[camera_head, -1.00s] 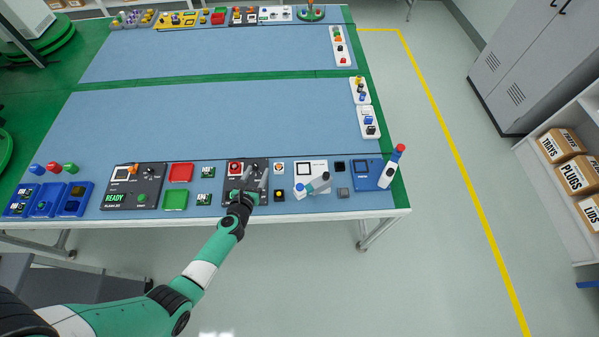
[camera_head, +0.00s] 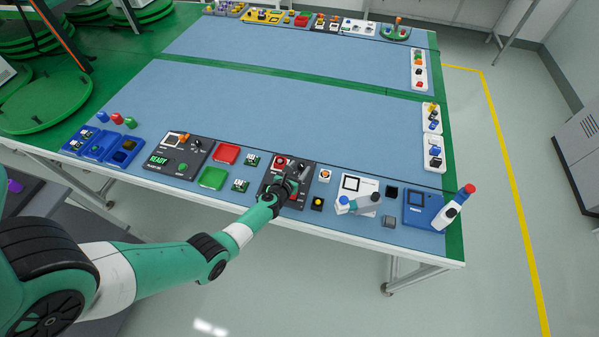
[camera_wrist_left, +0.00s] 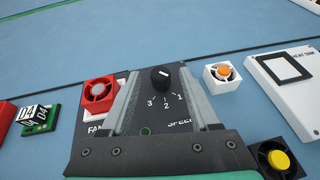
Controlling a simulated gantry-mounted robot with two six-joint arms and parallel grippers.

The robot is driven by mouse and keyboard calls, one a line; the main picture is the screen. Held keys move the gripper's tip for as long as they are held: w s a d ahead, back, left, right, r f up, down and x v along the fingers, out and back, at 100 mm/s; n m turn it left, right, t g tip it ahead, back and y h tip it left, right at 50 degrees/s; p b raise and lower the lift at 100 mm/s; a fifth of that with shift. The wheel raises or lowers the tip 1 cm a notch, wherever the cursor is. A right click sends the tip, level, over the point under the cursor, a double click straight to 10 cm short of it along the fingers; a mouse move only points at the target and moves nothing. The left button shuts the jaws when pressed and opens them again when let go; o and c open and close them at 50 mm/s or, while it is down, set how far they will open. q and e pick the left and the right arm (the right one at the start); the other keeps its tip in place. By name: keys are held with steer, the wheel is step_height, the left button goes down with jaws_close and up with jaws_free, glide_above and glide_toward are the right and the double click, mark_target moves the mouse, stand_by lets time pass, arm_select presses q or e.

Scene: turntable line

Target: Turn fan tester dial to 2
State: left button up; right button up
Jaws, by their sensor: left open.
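The fan tester (camera_head: 306,181) is a dark panel at the table's front edge. In the left wrist view it shows a red-framed fan (camera_wrist_left: 98,92) and a black speed dial (camera_wrist_left: 161,78) with a white mark near its top. The numerals 3, 2 and 1 run below the dial from left to right. I cannot tell for sure which numeral the dial is set to. My left gripper (camera_head: 290,175) is over the panel, open, with its two grey fingers either side of the dial in the wrist view. I see no contact with the dial. My right gripper is not in view.
The blue table middle (camera_head: 300,115) is clear.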

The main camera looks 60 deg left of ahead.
arm_select(q)
steer(key=shift+w+a+f, duration=0.2)
steer(key=shift+w+a, duration=0.1)
steer(key=shift+w, duration=0.05)
jaws_close()
